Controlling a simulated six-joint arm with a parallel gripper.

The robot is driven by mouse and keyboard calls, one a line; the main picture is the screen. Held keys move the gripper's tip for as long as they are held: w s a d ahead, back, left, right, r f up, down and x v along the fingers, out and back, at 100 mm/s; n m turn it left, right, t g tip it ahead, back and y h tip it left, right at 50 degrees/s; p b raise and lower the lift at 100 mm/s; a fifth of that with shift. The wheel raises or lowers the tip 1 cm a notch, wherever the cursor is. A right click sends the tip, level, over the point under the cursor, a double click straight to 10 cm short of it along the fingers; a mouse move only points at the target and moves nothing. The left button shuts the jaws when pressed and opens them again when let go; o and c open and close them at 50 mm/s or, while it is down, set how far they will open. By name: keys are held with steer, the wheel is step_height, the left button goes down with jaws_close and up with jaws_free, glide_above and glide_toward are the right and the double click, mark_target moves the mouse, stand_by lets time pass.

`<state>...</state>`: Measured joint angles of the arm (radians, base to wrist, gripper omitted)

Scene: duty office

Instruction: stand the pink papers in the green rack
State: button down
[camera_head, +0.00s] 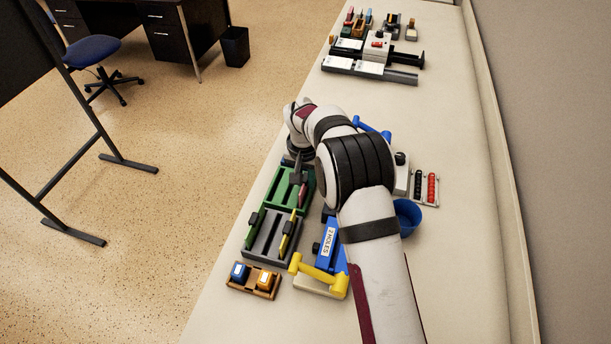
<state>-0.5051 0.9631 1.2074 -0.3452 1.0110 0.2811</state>
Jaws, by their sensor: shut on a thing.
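The green rack (269,203) lies on the near left of the long table, behind a dark grey rack (265,238). My gripper (298,179) points down over the right part of the green rack. It is shut on the pink papers (303,192), which show as a thin, upright pink edge below the jaws. I cannot tell whether their lower edge touches the rack. My wrist and arm hide part of the rack's far end.
A yellow item (289,234) stands in the grey rack. Close by are a blue punch (328,243), a yellow-handled tool (322,278), a stamp tray (254,281) and a blue cup (407,216).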

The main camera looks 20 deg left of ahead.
steer(key=c, duration=0.7)
jaws_free()
steer(key=shift+r, duration=4.55)
steer(key=s+d+r+m, duration=0.2)
steer(key=s+d+r, duration=0.7)
steer(key=d, duration=0.3)
steer(key=s+d+m, duration=0.1)
steer(key=s+d, duration=0.2)
steer(key=s, duration=0.5)
steer(key=s+d+f+m+g+y, duration=0.1)
steer(key=s+d, duration=0.2)
steer(key=s, duration=0.6)
steer(key=s+d+m, duration=0.1)
steer(key=s+d, duration=0.2)
steer(key=s, duration=0.5)
steer(key=shift+s+d+f+m+g+y, duration=0.2)
steer(key=shift+s+m+g+y, duration=0.1)
steer(key=shift+s+y, duration=0.1)
